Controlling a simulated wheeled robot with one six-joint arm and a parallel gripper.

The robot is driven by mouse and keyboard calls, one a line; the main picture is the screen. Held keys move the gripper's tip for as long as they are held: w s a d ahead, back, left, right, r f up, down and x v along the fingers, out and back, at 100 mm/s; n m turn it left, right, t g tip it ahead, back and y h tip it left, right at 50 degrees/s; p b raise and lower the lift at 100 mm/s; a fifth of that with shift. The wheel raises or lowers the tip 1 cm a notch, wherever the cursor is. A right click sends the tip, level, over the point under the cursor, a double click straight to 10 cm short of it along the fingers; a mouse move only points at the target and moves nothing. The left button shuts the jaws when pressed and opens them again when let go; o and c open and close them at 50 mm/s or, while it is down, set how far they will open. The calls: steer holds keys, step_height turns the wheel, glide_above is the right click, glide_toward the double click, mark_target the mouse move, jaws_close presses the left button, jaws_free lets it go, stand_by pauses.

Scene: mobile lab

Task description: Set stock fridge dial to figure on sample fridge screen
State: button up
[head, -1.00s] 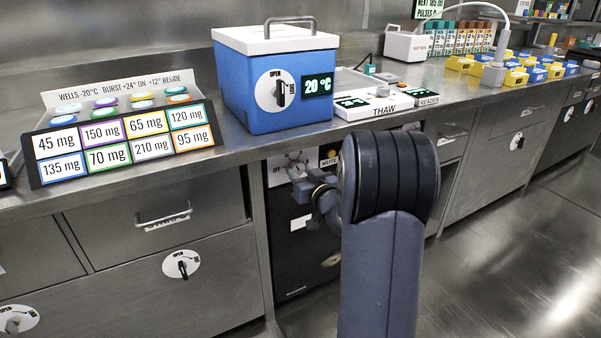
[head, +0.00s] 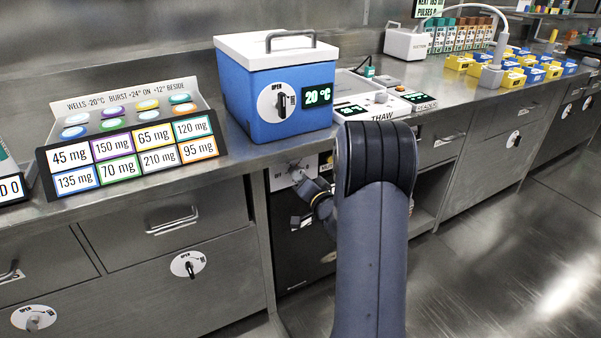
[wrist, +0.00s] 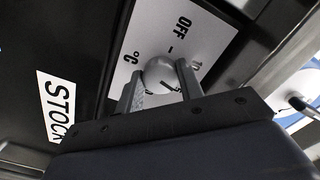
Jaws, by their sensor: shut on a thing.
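The stock fridge (head: 292,252) is a dark unit under the bench, with the label STOCK (wrist: 58,105) in the wrist view. Its white dial plate (wrist: 196,38) reads OFF and °C, with other marks partly covered. The round pale dial knob (wrist: 160,73) sits between the fingers of my gripper (wrist: 160,88), which is shut on it. I see no screen labelled as the sample fridge's.
A blue box (head: 290,100) with a white lid and a screen (head: 317,96) reading 20 °C stands on the bench above. The THAW unit (head: 372,108) is beside it. A rack of mg labels (head: 130,150) stands left. Open floor (head: 500,240) lies right.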

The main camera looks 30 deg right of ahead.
steer(key=shift+m+p, duration=0.6)
steer(key=shift+m, duration=0.7)
steer(key=o, duration=1)
steer(key=s+p, duration=0.1)
steer(key=s, duration=0.9)
steer(key=shift+s+d+p, duration=0.15)
steer(key=shift+s+p, duration=0.15)
steer(key=shift+s, duration=0.1)
